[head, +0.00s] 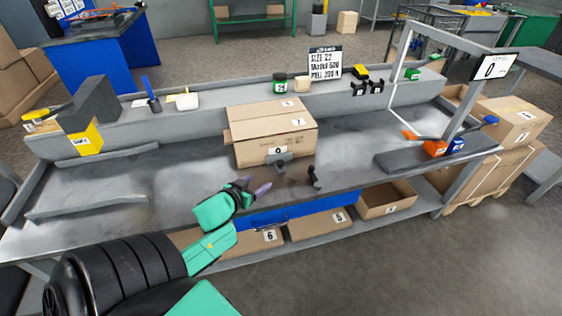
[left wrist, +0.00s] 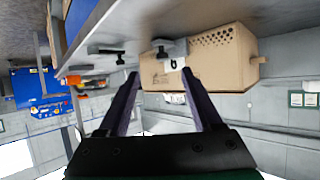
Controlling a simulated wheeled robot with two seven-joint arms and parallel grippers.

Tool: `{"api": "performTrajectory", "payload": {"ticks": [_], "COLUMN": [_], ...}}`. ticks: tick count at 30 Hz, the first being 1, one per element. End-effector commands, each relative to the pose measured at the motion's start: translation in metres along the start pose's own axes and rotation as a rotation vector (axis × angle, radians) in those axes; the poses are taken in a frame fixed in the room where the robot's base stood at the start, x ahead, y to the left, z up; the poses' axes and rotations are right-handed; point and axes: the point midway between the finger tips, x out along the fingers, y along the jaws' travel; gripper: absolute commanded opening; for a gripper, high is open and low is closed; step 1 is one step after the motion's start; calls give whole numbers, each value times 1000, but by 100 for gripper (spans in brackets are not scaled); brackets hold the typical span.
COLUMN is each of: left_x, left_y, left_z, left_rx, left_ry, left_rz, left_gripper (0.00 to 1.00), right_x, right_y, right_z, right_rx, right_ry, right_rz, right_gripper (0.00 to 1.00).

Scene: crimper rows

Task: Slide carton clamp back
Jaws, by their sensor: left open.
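A closed brown carton (head: 270,125) stands on the grey bench, with number labels on its top and front. A small grey carton clamp (head: 280,161) sits at the carton's front face, near its lower edge; I cannot tell if it touches the carton. A black upright handle (head: 314,177) stands just right of the clamp. My left gripper (head: 252,190) is open and empty, in front of the carton and left of the clamp. In the left wrist view the carton (left wrist: 215,58) and the clamp (left wrist: 170,53) show beyond the spread fingers (left wrist: 160,75). My right gripper is out of view.
A grey bench top (head: 190,175) is clear to the left of the carton. A raised back shelf holds a green jar (head: 280,85) and a sign (head: 325,64). An orange block (head: 434,148) and a white frame stand at the right. Open cartons (head: 387,200) sit below.

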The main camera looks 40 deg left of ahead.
Motion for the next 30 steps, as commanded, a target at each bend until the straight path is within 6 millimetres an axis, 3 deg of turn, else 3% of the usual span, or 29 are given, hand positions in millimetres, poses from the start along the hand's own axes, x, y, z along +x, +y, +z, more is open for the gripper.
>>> {"api": "performTrajectory", "payload": {"ticks": [8,21,25,30], "left_x": [17,124,142,148], "left_y": [-9,-6,-4,-4], "left_z": [-14,-21,-22,-24], "left_rx": [-16,-15,-17,-16], "left_ry": [75,73,71,70], "left_rz": [44,39,42,42], "left_gripper": [66,66,66,66], "right_x": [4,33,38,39], "right_y": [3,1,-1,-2], "right_z": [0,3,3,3], "right_rx": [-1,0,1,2], "right_ry": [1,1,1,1], "right_rz": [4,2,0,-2], "right_gripper": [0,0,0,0]}}
